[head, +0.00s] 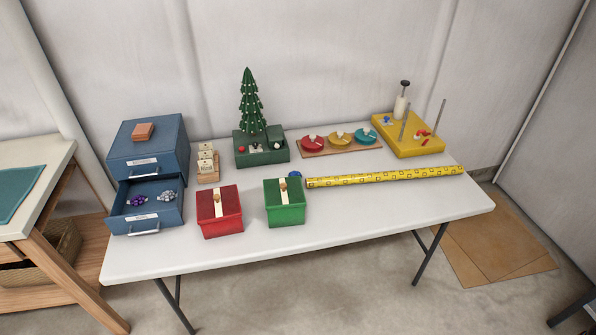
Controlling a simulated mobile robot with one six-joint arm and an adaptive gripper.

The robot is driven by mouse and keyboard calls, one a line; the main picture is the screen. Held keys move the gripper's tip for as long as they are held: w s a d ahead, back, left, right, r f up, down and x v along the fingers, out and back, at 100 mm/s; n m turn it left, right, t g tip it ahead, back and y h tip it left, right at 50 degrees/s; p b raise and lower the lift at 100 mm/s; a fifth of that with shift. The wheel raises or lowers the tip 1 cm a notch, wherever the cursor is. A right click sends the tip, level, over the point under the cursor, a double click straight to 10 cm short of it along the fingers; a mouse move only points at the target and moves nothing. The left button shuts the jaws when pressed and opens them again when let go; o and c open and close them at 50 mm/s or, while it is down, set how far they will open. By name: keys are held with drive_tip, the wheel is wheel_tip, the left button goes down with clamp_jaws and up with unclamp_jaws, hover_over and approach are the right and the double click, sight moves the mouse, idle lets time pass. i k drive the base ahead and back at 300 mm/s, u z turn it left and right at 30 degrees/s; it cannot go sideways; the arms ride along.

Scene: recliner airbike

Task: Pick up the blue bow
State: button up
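A small blue object (295,174) sits on the table just behind the green gift box (285,203), by the left end of the yellow measuring tape (385,177). It may be the blue bow, but it is partly hidden and too small to be sure. The open drawer (155,222) of the blue cabinet holds a purple bow (137,201) and a silvery, pale-blue bow (167,196). Another small blue item (387,120) lies on the yellow board (422,147) at the back right; its kind is unclear. My gripper is not in view.
On the white table (370,215) stand a red gift box (219,211), a green tray with a small tree (251,105), tags in a wooden holder (207,164) and a board of coloured dishes (339,142). Upright rods rise from the yellow board. The front right is clear.

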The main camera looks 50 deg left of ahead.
sight(294, 173)
drive_tip(key=u, duration=0.1)
drive_tip(key=i, duration=0.8)
drive_tip(key=u, duration=1)
drive_tip(key=i, duration=0.9)
drive_tip(key=u, duration=0.6)
